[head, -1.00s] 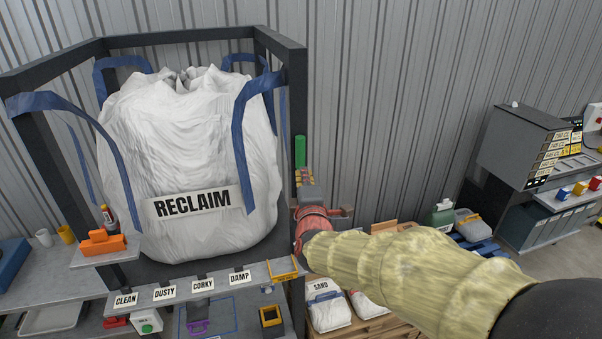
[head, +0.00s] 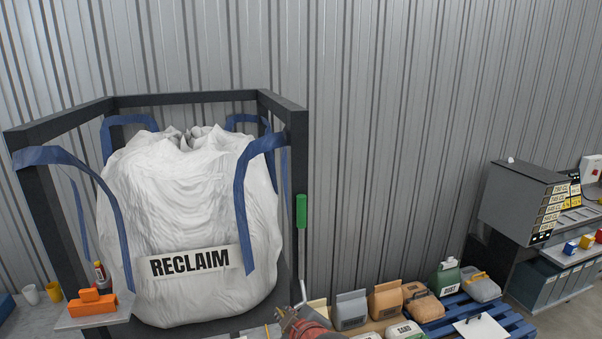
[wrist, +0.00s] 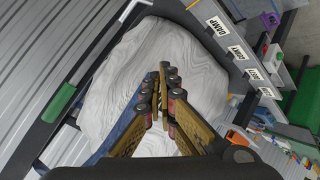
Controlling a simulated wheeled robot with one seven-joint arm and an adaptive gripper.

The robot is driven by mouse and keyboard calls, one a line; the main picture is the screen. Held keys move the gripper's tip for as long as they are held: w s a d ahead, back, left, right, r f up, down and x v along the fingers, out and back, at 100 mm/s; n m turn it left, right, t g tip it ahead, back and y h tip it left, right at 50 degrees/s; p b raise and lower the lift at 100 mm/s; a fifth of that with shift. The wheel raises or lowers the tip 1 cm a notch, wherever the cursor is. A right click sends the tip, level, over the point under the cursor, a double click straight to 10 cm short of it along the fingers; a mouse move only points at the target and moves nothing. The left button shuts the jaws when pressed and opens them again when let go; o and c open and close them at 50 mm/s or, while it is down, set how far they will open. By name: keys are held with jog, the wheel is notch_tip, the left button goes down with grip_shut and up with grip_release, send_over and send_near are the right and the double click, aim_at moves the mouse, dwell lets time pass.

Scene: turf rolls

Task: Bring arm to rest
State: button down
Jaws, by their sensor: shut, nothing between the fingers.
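My gripper shows in the wrist view (wrist: 167,80) with its dark, gold-sided fingers closed together and nothing between them. The white bulk bag fills the space beyond the fingers; whether they touch it I cannot tell. The white bag (head: 190,220) labelled RECLAIM hangs by blue straps in a dark frame (head: 298,150).
A green handle (head: 301,211) is on the frame's right post. Several bags and a green jug (head: 446,278) stand low at the right, near a blue pallet (head: 490,310). A grey cabinet (head: 520,200) is far right. An orange block (head: 93,304) sits on the left shelf.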

jog(key=s+d+f+m+g+h+b, duration=0.2)
jog(key=s+d+f+m+b, duration=0.4)
jog(key=s+d+f+b, duration=0.4)
jog(key=s+d+f+m+g+h+b, duration=0.2)
jog(key=s+d+f+m+b, duration=0.4)
jog(key=s+d+f+b, duration=0.4)
jog(key=s+d+g+b, duration=0.1)
jog(key=s+d+b, duration=0.1)
jog(key=s, duration=0.3)
jog(key=shift+s+d+m+b, duration=0.25)
jog(key=shift+d+m+b, duration=0.05)
jog(key=shift+b, duration=0.2)
